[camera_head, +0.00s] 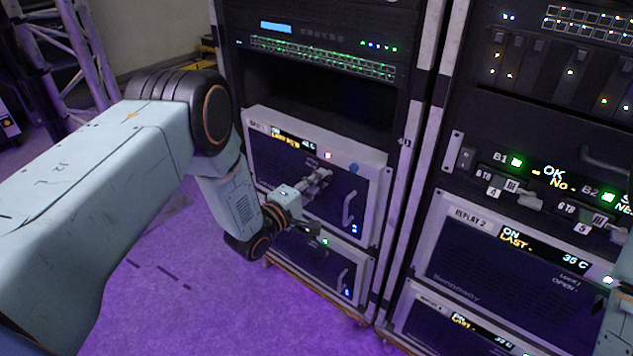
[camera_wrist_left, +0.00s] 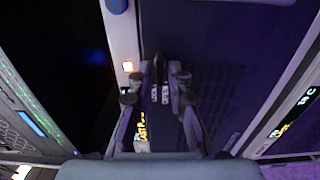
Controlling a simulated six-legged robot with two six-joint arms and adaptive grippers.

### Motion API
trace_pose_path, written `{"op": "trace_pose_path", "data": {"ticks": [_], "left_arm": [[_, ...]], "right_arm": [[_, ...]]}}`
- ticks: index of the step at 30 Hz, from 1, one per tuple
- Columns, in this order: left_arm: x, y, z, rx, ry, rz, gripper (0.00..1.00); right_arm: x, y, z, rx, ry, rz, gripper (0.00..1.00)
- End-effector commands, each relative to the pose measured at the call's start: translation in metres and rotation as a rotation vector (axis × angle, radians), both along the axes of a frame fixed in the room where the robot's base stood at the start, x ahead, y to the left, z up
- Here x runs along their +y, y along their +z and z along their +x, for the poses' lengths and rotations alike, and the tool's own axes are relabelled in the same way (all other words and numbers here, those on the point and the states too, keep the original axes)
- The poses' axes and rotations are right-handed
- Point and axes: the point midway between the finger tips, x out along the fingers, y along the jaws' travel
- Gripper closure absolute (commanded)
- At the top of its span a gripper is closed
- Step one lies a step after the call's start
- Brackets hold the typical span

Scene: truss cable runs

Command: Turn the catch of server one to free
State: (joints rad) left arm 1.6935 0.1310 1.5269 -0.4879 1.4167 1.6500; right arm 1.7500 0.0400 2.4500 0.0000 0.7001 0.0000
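Server one (camera_head: 278,170), a pale-framed unit with a dark front and an amber-lit display, sits in the left rack. My left gripper (camera_head: 322,178) is at its front, below the display. In the left wrist view, the fingers of my left gripper (camera_wrist_left: 160,78) come close together at the panel, beside the small LOCK and OPEN labels (camera_wrist_left: 160,94). The catch is mostly hidden between the fingertips, so its turn cannot be read. I cannot tell whether the fingers are closed on it. My right gripper is not in view.
A handle (camera_head: 349,208) stands out right of my left gripper. Another server (camera_head: 345,268) sits just below. A network unit with green lights (camera_head: 320,58) is above an empty dark bay. The right rack holds the REPLAY 2 server (camera_head: 480,262). Purple floor (camera_head: 190,300) is clear.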

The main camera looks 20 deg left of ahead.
Motion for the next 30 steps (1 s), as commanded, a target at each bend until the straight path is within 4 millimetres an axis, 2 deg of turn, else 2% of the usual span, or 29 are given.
{"op": "trace_pose_path", "data": {"ticks": [3,11,15,19,30], "left_arm": [[0.001,0.000,0.000,0.000,0.002,0.000,0.69],[0.001,0.000,0.000,0.000,0.003,0.001,0.69],[0.004,0.000,-0.007,0.000,0.004,0.000,0.69],[0.011,0.000,-0.024,0.003,0.006,-0.001,0.69],[0.036,0.000,-0.092,0.001,0.006,-0.003,0.69]], "right_arm": [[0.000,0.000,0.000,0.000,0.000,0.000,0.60],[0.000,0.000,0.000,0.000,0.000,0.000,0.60],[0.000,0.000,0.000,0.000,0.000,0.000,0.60],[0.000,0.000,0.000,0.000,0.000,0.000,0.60],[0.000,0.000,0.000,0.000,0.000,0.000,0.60]]}}
